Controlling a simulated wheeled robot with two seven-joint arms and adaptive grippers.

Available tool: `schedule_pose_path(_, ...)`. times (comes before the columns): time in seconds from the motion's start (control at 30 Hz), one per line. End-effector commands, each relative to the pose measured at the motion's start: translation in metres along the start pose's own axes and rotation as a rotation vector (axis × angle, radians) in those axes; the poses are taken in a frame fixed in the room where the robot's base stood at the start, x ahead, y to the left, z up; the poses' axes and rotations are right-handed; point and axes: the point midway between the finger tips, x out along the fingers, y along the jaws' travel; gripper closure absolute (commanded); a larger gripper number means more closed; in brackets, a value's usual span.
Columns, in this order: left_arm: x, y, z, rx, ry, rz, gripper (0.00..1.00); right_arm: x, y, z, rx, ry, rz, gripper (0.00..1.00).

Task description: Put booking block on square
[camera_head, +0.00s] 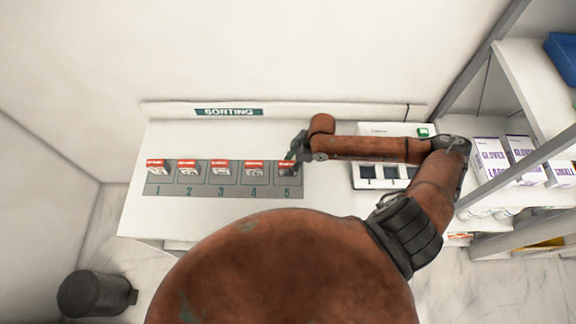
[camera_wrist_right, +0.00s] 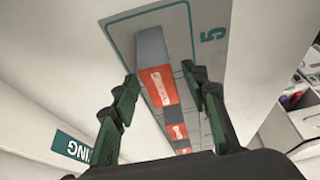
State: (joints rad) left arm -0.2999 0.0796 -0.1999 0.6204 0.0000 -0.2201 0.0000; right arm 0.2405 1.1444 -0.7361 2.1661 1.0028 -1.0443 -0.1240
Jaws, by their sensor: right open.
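Several small blocks with red and white faces stand in a row on a grey mat (camera_head: 220,192) with squares numbered 1 to 5. Their lettering is too small to tell which is the booking block. The block on square 5 (camera_head: 288,171) is partly hidden by my right gripper (camera_head: 294,154). In the right wrist view, my right gripper (camera_wrist_right: 160,78) is open, its fingers on either side of a block with a red label and grey side (camera_wrist_right: 158,86). I cannot tell whether the fingers touch it. My left gripper is not in view.
A sorting sign (camera_head: 228,112) runs along the table's back edge. A white device with dark windows (camera_head: 392,184) stands right of the mat under my right arm. A shelf with glove boxes (camera_head: 490,160) is at the right. The table (camera_head: 137,215) is bare left of the mat.

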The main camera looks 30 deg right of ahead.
Motion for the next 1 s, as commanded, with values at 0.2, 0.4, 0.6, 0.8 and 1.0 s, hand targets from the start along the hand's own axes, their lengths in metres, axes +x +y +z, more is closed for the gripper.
schedule_pose_path(0.2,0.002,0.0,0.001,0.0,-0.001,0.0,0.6,-0.048,0.001,0.001,-0.003,-0.002,0.004,0.58)
schedule_pose_path(0.4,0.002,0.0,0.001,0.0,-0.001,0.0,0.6,-0.084,0.001,0.001,-0.002,-0.002,0.003,0.58)
schedule_pose_path(0.6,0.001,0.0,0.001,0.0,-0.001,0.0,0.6,-0.1,0.0,0.0,-0.001,0.0,0.001,0.58)
schedule_pose_path(0.8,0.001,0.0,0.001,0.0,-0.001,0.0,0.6,-0.102,0.0,0.0,0.0,0.001,0.0,0.58)
schedule_pose_path(1.0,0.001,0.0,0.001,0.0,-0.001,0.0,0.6,-0.102,0.0,0.0,0.0,0.001,0.0,0.58)
